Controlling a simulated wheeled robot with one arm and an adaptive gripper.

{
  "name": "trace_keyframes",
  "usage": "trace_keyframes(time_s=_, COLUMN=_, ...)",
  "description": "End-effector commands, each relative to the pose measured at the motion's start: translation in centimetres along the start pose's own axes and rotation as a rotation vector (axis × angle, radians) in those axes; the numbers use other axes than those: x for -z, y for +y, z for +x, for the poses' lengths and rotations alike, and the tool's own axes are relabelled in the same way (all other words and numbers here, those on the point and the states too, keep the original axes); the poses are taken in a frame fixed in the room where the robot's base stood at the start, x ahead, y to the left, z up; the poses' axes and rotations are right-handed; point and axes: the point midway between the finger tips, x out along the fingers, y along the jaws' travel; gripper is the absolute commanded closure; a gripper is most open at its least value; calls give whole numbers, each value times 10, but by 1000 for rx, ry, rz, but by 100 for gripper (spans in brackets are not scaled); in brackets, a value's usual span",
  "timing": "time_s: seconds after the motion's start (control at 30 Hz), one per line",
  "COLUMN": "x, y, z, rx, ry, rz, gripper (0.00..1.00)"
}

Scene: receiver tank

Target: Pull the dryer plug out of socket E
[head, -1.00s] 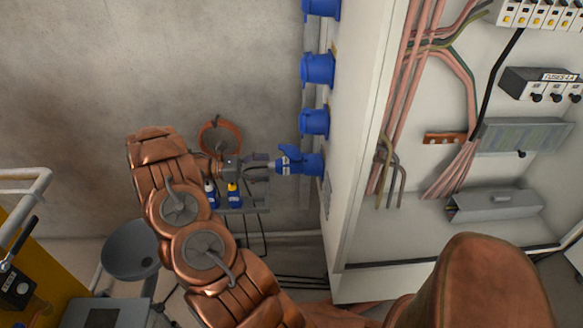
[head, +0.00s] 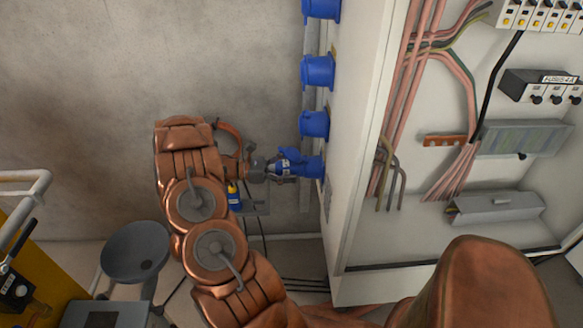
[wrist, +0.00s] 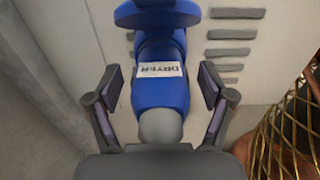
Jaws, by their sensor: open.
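The blue dryer plug (wrist: 158,88) carries a white label reading DRYER, upside down in the wrist view. It sits in the lowest blue socket (head: 313,166) on the side of the white cabinet in the head view. No socket letter is legible. My gripper (wrist: 160,90) is open, with one finger on each side of the plug body. Gaps show between the finger pads and the plug. In the head view my gripper (head: 282,168) is level with the plug and partly covers it.
More blue sockets (head: 315,123) line the cabinet side (head: 345,200) above. A round grey dish (head: 135,250) and a yellow unit (head: 40,265) stand lower left. The wall left is bare.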

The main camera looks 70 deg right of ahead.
Motion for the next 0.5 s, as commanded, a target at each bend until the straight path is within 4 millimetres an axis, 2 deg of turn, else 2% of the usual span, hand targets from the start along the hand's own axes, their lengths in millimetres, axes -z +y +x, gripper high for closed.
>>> trace_keyframes(time_s=0.2, x=-1, y=0, z=10, rx=2, ry=-1, rz=-1, gripper=19)
trace_keyframes(time_s=0.5, x=0, y=-1, z=15, rx=9, ry=-2, rz=0, gripper=19)
